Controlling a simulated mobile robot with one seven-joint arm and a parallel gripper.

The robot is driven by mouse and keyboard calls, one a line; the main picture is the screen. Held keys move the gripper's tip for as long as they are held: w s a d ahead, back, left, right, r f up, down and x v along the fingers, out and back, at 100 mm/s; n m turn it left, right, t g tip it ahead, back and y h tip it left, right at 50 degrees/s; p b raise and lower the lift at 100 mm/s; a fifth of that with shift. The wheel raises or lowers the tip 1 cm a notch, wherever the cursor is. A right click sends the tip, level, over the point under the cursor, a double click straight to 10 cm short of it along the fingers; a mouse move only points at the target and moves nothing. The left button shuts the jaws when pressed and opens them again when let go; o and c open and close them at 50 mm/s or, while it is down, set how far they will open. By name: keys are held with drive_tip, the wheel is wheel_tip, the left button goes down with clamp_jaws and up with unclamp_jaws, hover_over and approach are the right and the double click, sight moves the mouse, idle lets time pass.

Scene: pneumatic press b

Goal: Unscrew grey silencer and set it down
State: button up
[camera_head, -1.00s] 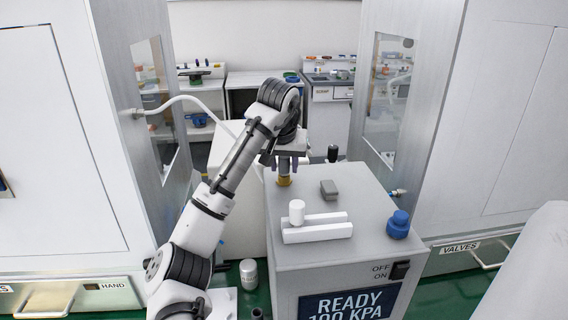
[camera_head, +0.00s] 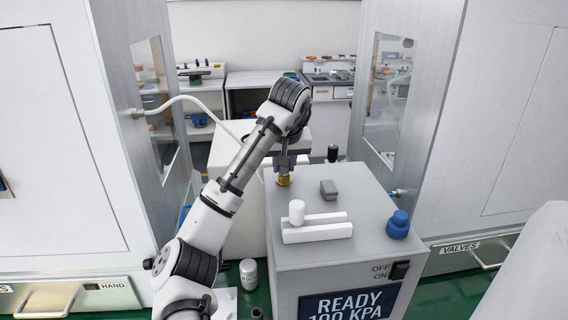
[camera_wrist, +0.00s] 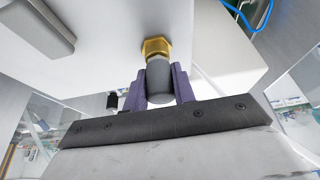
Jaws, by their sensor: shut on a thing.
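The grey silencer (camera_wrist: 160,82) is a short grey cylinder seated against a brass hex fitting (camera_wrist: 156,47) in the wrist view. My gripper (camera_wrist: 160,90) has its two purple fingers on either side of the silencer, shut on it. In the head view my gripper (camera_head: 284,166) reaches down from above at the back left of the press top (camera_head: 365,180). The brass fitting shows just under the fingers there (camera_head: 284,181). The silencer is mostly hidden by the fingers in the head view. I cannot tell how far its thread is engaged.
A black knob (camera_head: 333,153) stands behind. Tall cabinets flank both sides.

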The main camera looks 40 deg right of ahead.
drive_tip(key=shift+n, duration=0.3)
drive_tip(key=shift+n+y, duration=0.3)
drive_tip(key=shift+n, duration=0.4)
drive_tip(key=shift+t, duration=0.3)
drive_tip(key=shift+n+y, duration=0.3)
drive_tip(key=shift+n, duration=0.6)
drive_tip(key=shift+r+n, duration=0.1)
drive_tip(key=shift+n, duration=0.2)
drive_tip(key=shift+n+y, duration=0.3)
drive_tip(key=shift+n, duration=0.3)
